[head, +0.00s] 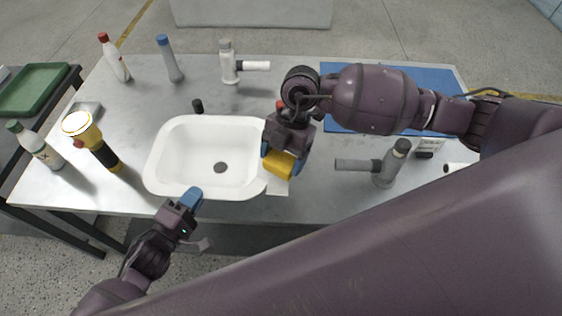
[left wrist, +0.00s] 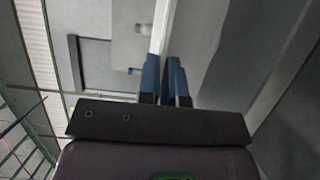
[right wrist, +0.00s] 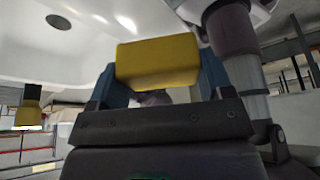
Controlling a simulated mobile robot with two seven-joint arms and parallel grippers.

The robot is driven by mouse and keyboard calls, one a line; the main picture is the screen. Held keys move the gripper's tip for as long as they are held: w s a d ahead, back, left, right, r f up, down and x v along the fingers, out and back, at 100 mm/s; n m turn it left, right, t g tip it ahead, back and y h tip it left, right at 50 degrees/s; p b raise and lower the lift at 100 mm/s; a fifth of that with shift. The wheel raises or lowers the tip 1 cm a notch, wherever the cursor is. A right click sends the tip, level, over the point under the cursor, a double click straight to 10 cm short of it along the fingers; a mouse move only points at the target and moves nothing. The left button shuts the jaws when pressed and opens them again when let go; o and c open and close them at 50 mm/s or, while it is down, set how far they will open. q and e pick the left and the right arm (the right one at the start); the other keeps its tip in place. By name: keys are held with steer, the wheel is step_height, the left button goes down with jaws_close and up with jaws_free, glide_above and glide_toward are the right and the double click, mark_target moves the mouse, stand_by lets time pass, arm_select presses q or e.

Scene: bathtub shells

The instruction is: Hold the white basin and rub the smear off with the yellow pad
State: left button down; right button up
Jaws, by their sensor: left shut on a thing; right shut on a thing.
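The white basin (head: 190,150) lies on the metal table, its open inside facing up. My left gripper (head: 190,198) is shut on its near rim; in the left wrist view the pale rim (left wrist: 161,35) runs up between the blue fingers (left wrist: 164,82). My right gripper (head: 282,158) is shut on the yellow pad (head: 279,165) at the basin's right rim; contact is unclear. The right wrist view shows the pad (right wrist: 157,62) across the fingers. A dark oval spot (head: 221,168) is on the basin floor; I cannot tell whether it is drain or smear.
A flashlight (head: 105,155) lies left of the basin and a small black cylinder (head: 198,106) stands behind it. Bottles (head: 170,60) stand at the back left. A blue mat (head: 335,115) and a grey pipe fitting (head: 385,168) are at the right. A white sheet (head: 278,187) lies under the pad.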

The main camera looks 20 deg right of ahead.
arm_select(q)
steer(key=shift+f, duration=0.15)
arm_select(e)
steer(key=shift+r, duration=2.05)
arm_select(q)
steer(key=c, duration=1.2)
jaws_free()
steer(key=shift+a, duration=0.1)
steer(key=v, duration=1.2)
arm_select(e)
steer(key=shift+n, duration=0.3)
